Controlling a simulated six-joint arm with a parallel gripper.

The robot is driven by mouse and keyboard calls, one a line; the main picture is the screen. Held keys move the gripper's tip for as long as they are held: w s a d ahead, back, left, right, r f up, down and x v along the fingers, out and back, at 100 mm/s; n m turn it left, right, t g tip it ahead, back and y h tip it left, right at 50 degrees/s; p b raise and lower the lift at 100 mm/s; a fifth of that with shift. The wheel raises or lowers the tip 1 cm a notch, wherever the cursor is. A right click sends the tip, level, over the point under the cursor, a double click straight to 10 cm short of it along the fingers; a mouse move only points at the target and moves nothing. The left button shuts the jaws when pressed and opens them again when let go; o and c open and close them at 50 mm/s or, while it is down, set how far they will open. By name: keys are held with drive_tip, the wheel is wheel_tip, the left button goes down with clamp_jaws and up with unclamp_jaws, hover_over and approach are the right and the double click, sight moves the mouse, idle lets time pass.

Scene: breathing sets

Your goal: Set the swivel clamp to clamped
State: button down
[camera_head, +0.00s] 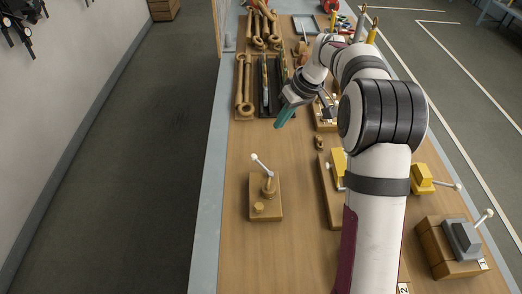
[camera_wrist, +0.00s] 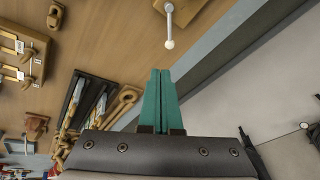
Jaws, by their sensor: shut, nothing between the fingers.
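The swivel clamp (camera_head: 268,190) stands on the bench at the middle left in the head view. It has a wooden base, a round wooden post and a thin grey lever tipped with a white ball. The lever slants up to the far left, away from the small wooden knob (camera_head: 259,208) at the base's near end.
Wooden wrench-shaped pieces (camera_head: 245,85) and a black tray (camera_head: 263,110) lie at the back. Yellow clamps (camera_head: 423,178) and a grey clamp (camera_head: 463,240) stand to the right, partly behind my arm. Bench surface around the swivel clamp is clear.

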approach(254, 156)
wheel_tip(254, 156, down, 6)
drive_tip(key=w, duration=0.2)
drive_tip(key=shift+s+a+f, duration=0.3)
drive_tip(key=shift+s+a, duration=0.1)
drive_tip(key=shift+a, duration=0.15)
drive_tip(key=shift+s+a+n+g, duration=0.15)
drive_tip(key=shift+a+n+g, duration=0.1)
drive_tip(key=shift+n, duration=0.35)
drive_tip(key=shift+s+a+n+g, duration=0.15)
drive_tip(key=shift+s+a+n, duration=0.1)
drive_tip(key=shift+n, duration=0.35)
drive_tip(key=n, duration=0.1)
drive_tip(key=s+a+n+g, duration=0.1)
drive_tip(key=shift+n, duration=0.4)
drive_tip(key=shift+s+a+n+g, duration=0.2)
drive_tip(key=shift+s+n+g, duration=0.2)
drive_tip(key=shift+n, duration=0.55)
drive_tip(key=shift+s+a+n+g, duration=0.2)
drive_tip(key=shift+s+n+g, duration=0.2)
drive_tip(key=shift+n, duration=0.55)
drive_tip(key=shift+s, duration=0.35)
